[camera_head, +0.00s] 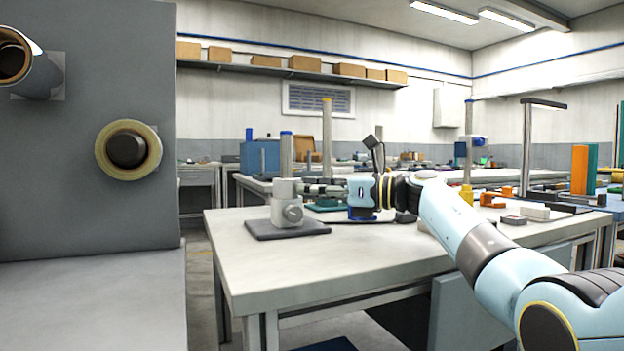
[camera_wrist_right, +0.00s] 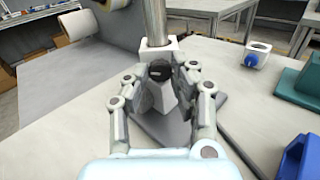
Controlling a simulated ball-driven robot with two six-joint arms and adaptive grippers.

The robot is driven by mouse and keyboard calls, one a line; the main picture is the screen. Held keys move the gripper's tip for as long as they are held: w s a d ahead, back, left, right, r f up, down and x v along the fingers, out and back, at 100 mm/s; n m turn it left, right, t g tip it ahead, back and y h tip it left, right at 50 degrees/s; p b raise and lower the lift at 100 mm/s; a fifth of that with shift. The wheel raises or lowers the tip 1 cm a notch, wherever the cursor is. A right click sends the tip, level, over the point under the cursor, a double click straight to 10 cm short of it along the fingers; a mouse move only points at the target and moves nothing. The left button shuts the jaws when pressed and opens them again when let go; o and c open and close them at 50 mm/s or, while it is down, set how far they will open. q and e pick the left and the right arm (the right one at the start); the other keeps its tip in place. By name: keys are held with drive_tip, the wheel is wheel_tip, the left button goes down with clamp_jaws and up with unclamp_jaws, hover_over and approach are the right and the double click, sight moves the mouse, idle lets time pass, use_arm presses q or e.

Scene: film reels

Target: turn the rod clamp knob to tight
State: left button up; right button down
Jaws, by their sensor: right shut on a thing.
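The rod stand is a metal rod (camera_head: 287,150) with a blue top on a dark grey base plate (camera_head: 287,230). A pale clamp block is on the rod; it also shows in the right wrist view (camera_wrist_right: 160,47). My right gripper (camera_head: 311,187) reaches in from the right at the clamp's height. The fingers hide the knob in the head view. Which way the knob is turned cannot be told. My left gripper is out of view.
A grey panel (camera_head: 90,200) with two protruding reels stands at the left. The pale table (camera_head: 330,262) is clear in front of the stand. In the wrist view, a teal block (camera_wrist_right: 302,84), a blue object (camera_wrist_right: 300,160) and a small white block (camera_wrist_right: 250,52) lie right.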

drive_tip(key=shift+m, duration=0.3)
drive_tip(key=c, duration=1.1)
unclamp_jaws()
drive_tip(key=v, duration=1.1)
drive_tip(key=shift+d+f, duration=0.1)
drive_tip(key=shift+f, duration=0.05)
drive_tip(key=shift+s+d, duration=0.15)
drive_tip(key=shift+d, duration=0.2)
drive_tip(key=shift+c, duration=0.3)
